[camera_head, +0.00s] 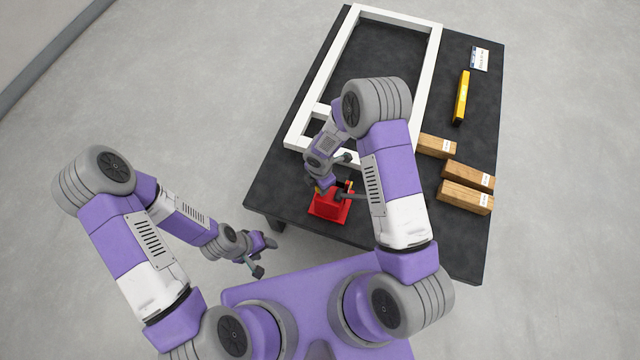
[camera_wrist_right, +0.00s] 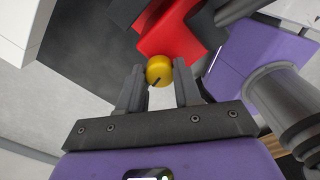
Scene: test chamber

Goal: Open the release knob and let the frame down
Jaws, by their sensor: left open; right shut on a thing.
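The white rectangular frame (camera_head: 434,70) is at the black table; I cannot tell how high its near end is. A red device (camera_head: 328,208) stands at the table's near edge, by the frame's near end. In the right wrist view, its yellow knob (camera_wrist_right: 159,69), with a dark mark, sits between the fingers of my right gripper (camera_wrist_right: 160,76), which is shut on it. The red body (camera_wrist_right: 172,32) shows behind. In the head view my right arm partly hides the device and the frame's near end. My left gripper (camera_head: 264,257) is open and empty, off the table's near-left side.
On the black table (camera_head: 462,240), several wooden blocks (camera_head: 467,197) lie to the right of the frame. A yellow bar (camera_head: 461,97) and a small printed card (camera_head: 480,58) lie farther back. The table's near right corner is clear.

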